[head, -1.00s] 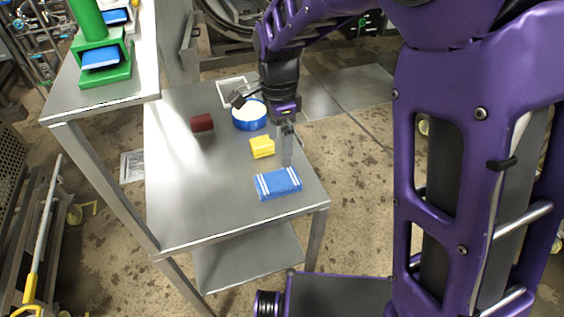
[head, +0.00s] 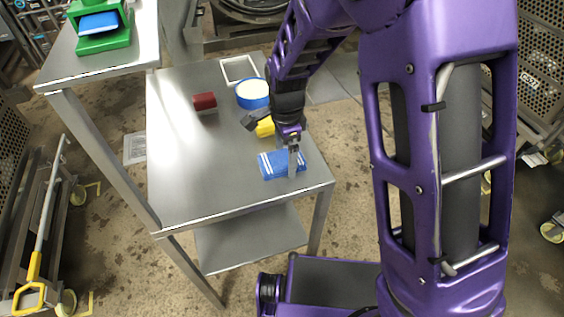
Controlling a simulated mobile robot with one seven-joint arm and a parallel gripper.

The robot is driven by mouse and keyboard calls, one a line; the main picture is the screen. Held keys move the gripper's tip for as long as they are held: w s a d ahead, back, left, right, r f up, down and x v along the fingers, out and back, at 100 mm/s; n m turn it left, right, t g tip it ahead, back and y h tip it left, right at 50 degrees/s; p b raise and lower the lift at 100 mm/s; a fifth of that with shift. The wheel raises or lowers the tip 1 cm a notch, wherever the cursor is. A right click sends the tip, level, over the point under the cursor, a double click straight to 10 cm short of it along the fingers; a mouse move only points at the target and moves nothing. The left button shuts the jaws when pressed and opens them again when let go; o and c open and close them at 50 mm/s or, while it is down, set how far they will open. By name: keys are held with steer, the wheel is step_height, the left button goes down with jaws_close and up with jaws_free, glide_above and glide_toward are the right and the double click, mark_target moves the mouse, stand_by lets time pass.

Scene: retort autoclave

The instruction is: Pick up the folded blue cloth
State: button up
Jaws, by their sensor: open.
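The folded blue cloth (head: 271,166) with white stripes lies flat on the steel table (head: 190,180), near its front right corner. My gripper (head: 293,174) is open and points down over the right part of the cloth. Its fingers hide some of the cloth's right side. I cannot tell how far the fingertips are above the cloth or whether they touch it.
A yellow block (head: 265,128) is just behind the cloth, partly hidden by my gripper. A blue round tub (head: 252,95), a dark red block (head: 205,102) and a white frame (head: 238,69) are farther back. A higher shelf with a green stand (head: 103,40) is at left. The table's left front is clear.

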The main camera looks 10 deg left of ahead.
mark_target(286, 158)
steer(key=c, duration=1.2)
steer(key=shift+r, duration=0.15)
step_height(286, 158, up, 10)
steer(key=shift+f+p, duration=0.1)
steer(key=shift+p, duration=0.7)
